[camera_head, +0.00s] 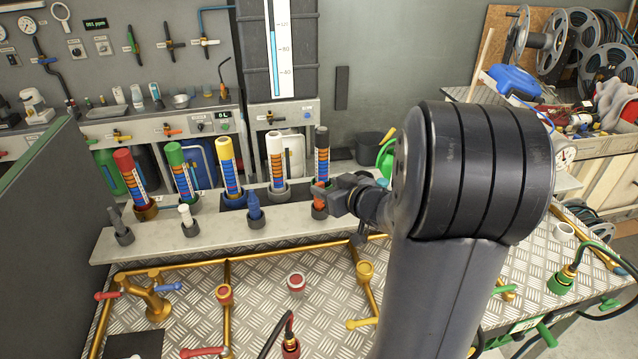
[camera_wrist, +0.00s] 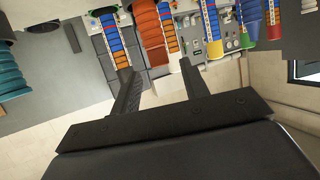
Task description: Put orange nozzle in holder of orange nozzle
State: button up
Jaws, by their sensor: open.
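The orange nozzle (camera_head: 319,204) stands upright at the right end of the front row on the pale shelf, partly hidden by my gripper. Its foot appears to be in a dark holder (camera_head: 319,214), but my gripper and the small size make the seating hard to tell. My gripper (camera_head: 328,194) is right beside the nozzle, at its upper right. In the wrist view, my gripper's two fingers (camera_wrist: 157,78) are spread with nothing held between them. An orange-red cylinder (camera_wrist: 148,28) shows beyond the fingertips there; I cannot tell for sure that it is the nozzle.
In the same row stand a blue nozzle (camera_head: 255,208), a white one (camera_head: 186,215) and a grey one (camera_head: 116,222) in holders. Behind are tall striped tubes, including a black one (camera_head: 321,152) close to my gripper. A checker-plate bench (camera_head: 190,325) with brass pipes lies in front.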

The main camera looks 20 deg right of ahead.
jog(key=v, duration=0.6)
